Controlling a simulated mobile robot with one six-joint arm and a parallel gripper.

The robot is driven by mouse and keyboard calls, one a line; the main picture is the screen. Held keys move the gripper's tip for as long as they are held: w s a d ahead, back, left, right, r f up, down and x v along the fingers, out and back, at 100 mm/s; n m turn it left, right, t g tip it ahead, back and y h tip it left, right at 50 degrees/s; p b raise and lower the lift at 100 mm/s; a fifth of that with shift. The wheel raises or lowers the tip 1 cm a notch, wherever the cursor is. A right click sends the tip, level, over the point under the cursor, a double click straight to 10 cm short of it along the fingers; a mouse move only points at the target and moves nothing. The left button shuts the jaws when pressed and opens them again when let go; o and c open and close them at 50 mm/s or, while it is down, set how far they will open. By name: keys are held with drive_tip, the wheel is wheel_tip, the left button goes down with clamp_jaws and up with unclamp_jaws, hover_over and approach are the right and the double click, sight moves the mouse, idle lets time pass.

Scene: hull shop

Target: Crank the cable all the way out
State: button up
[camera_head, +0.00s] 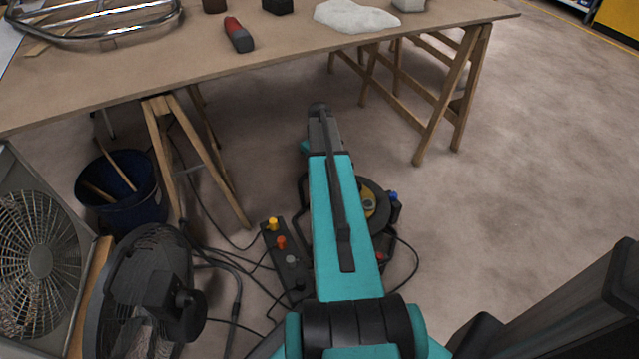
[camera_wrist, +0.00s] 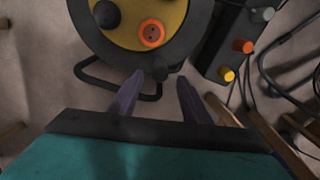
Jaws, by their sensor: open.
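The cable reel (camera_head: 377,210) stands on the floor, mostly hidden behind my arm in the head view. In the wrist view the reel's yellow face (camera_wrist: 128,28) shows at the top, with a black knob (camera_wrist: 106,14) at its upper left and an orange socket (camera_wrist: 152,33). A black tubular stand is at its lower edge. My gripper (camera_wrist: 160,79) is open and empty, its two fingers apart just below the reel's rim in the wrist picture. I cannot tell whether a finger touches the reel or stand. My gripper is hidden in the head view.
A black box with coloured knobs (camera_head: 286,262) lies left of the reel, among loose cables. A round fan (camera_head: 145,290), a box fan (camera_head: 38,255) and a blue bucket (camera_head: 125,205) are further left. A trestle table (camera_head: 160,72) stands behind. The floor at right is clear.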

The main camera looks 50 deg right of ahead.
drive_tip(key=shift+f+b, duration=0.75)
drive_tip(key=shift+f, duration=2.75)
drive_tip(key=shift+a, duration=0.1)
clamp_jaws()
